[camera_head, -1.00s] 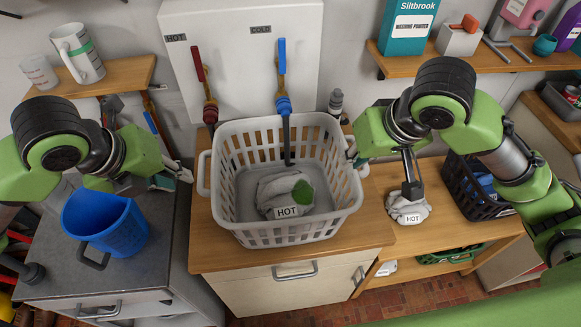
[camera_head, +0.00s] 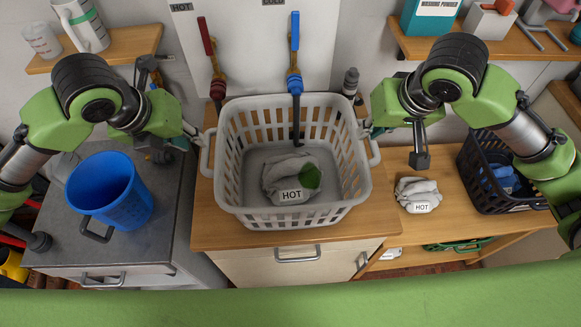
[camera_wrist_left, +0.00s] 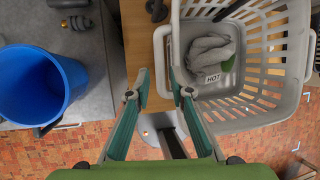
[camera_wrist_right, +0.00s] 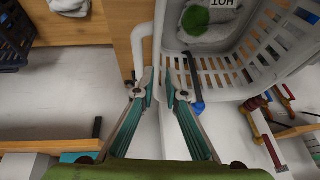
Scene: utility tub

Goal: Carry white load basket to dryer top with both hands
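The white load basket (camera_head: 230,195) stands upright on the wooden counter (camera_head: 215,235). A grey-white cloth bundle with a HOT label and a green patch (camera_head: 290,178) lies inside. My left gripper (camera_head: 198,136) is at its left handle; in the left wrist view its fingers are apart, with the white handle (camera_wrist_left: 159,50) near the gap. My right gripper (camera_head: 366,130) is at the right handle; in the right wrist view its fingers are apart and the handle (camera_wrist_right: 137,45) shows beside the left fingertip. Firm contact cannot be told. No surface is clearly identifiable as the dryer top.
A blue bucket (camera_head: 110,195) stands on a grey-topped unit (camera_head: 165,225) at left. A second HOT bundle (camera_head: 418,194) and a dark crate (camera_head: 490,195) are at right. Red and blue taps (camera_head: 294,85) rise behind the basket. Shelves hold a mug and boxes.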

